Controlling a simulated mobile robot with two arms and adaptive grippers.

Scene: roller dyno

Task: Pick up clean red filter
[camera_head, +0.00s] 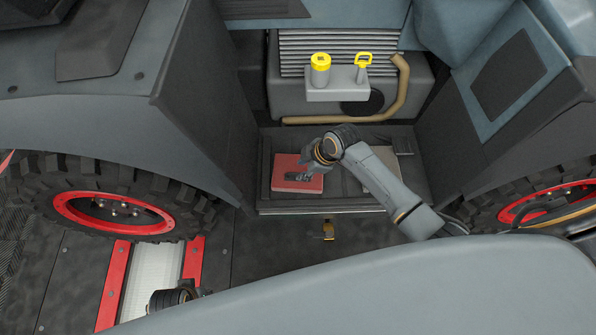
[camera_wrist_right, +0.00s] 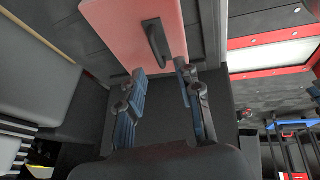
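The red filter (camera_head: 287,164) is a flat red block lying on the dark tray-like ledge (camera_head: 340,209) in the middle of the head view. In the right wrist view the red filter (camera_wrist_right: 118,32) fills the top, with a black handle (camera_wrist_right: 155,44) standing up from its face. My right gripper (camera_head: 306,174) is over the filter in the head view. In the right wrist view my right gripper (camera_wrist_right: 163,76) has its blue-padded fingers apart, one on each side of the handle's near end, with nothing between them. My left gripper (camera_head: 198,292) shows only partly at the bottom left.
Behind the ledge stands a grey engine block with a yellow cap (camera_head: 320,60), a yellow-handled dipstick (camera_head: 363,62) and a tan hose (camera_head: 402,90). A grey flat panel (camera_head: 383,157) lies right of the filter. Large wheels (camera_head: 112,213) and dark body walls flank the opening.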

